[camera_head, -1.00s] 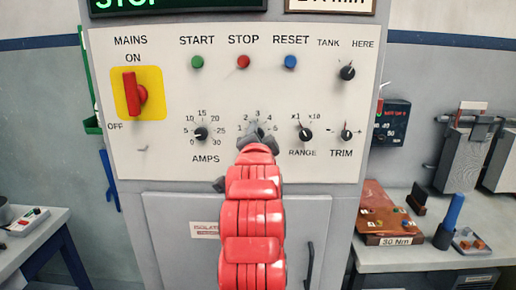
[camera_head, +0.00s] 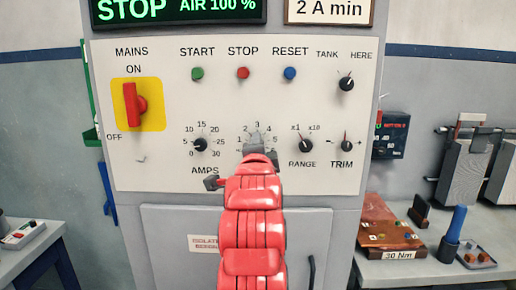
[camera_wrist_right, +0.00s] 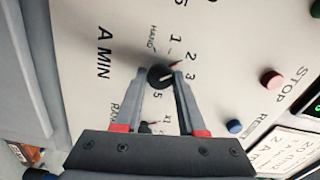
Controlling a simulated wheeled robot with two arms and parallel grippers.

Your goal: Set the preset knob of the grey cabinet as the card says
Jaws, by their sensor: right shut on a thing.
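The grey cabinet (camera_head: 330,222) carries a white control panel (camera_head: 170,68). My right gripper (camera_head: 258,148) is at the central numbered knob; its fingers and red arm hide most of it in the head view. In the right wrist view my right gripper (camera_wrist_right: 162,80) is shut around this black preset knob (camera_wrist_right: 158,76), fingers on both sides. A red mark on the knob appears to point near the 2; the dial reads HAND, then numbers. The card (camera_head: 331,11) at the top right reads "2 A min". My left gripper is out of view.
The AMPS knob (camera_head: 200,145) is left of the gripper, the RANGE knob (camera_head: 306,146) and TRIM knob (camera_head: 347,146) right. Start, stop and reset buttons sit above. The red mains switch (camera_head: 133,104) is at left. The display (camera_head: 180,10) reads "STOP AIR 100 %".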

